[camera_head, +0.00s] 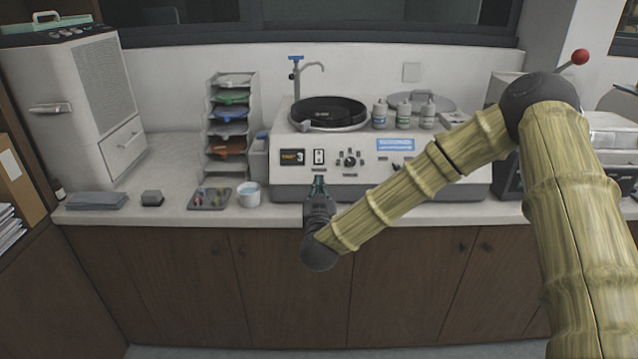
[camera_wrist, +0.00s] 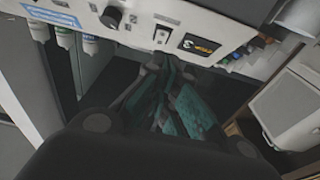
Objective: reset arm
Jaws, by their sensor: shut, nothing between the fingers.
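My gripper (camera_head: 319,184) is at the front of the counter in the head view, just before the front panel of a white polishing machine (camera_head: 290,177). My bamboo-textured arm reaches in from the right. The gripper's green-tinted fingers are together with nothing between them. In the wrist view the gripper (camera_wrist: 168,88) points at the machine's panel (camera_wrist: 140,30), near a switch. I cannot tell from these views whether the fingertips touch the panel.
Left of the machine stand a tray rack (camera_head: 231,125), a white cup (camera_head: 249,192), a small tray (camera_head: 209,199) and a white cabinet unit (camera_head: 88,105). Several bottles (camera_head: 403,114) stand on the machine. A red-knobbed lever (camera_head: 580,57) rises behind my arm. The space before the counter is clear.

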